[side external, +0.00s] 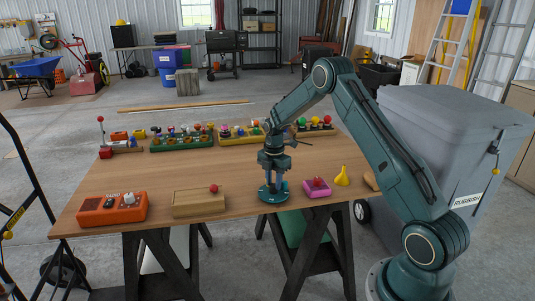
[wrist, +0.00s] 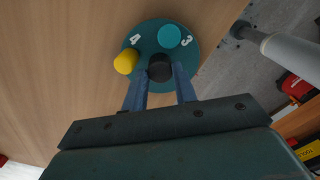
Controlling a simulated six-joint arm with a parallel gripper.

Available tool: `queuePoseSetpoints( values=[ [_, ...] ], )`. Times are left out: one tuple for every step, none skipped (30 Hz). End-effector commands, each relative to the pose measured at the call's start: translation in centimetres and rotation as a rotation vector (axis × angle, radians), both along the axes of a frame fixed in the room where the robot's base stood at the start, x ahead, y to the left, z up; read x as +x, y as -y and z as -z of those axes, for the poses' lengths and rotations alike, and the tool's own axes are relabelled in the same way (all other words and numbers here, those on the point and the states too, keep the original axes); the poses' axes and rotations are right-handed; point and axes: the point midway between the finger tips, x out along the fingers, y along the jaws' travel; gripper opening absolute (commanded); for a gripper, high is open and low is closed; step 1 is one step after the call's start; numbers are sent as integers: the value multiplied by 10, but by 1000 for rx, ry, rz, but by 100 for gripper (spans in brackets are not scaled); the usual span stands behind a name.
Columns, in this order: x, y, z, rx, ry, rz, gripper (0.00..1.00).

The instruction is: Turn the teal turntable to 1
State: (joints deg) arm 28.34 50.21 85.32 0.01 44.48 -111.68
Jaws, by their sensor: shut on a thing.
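The teal turntable (side external: 265,196) is a round disc at the front edge of the wooden table, under my gripper (side external: 273,184). In the wrist view its teal disc (wrist: 151,36) carries a yellow peg (wrist: 125,61), a teal peg (wrist: 170,36) and a black knob (wrist: 160,68). White numbers 4 (wrist: 135,39) and 3 (wrist: 187,41) show at its far side; the near part is hidden by my fingers. My gripper's blue fingers (wrist: 161,72) are shut on the black knob from both sides.
A pink box (side external: 317,188) and a yellow funnel (side external: 342,176) stand close to the right of the turntable. A wooden box (side external: 198,203) and an orange box (side external: 112,209) are to the left. Trays of colourful items (side external: 182,142) line the back.

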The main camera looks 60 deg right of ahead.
Motion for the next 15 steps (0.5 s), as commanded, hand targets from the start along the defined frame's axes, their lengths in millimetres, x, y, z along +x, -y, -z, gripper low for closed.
queuePoseSetpoints(
  values=[
    [1,0,-1,0,2,-37,8],
    [1,0,-1,0,2,-61,8],
    [1,0,-1,0,1,-91,8],
    [1,0,-1,0,2,-115,8],
    [1,0,-1,0,2,-137,8],
    [1,0,-1,0,2,-168,8],
    [1,0,-1,0,2,-191,8],
    [1,0,-1,0,2,-215,8],
    [1,0,-1,0,2,-246,8],
    [1,0,-1,0,2,-269,8],
    [1,0,-1,0,2,-291,8],
    [1,0,-1,0,2,-322,8],
    [1,0,-1,0,2,-345,8],
    [1,0,-1,0,2,-368,8],
    [1,0,-1,0,2,-395,8]
  ],
)
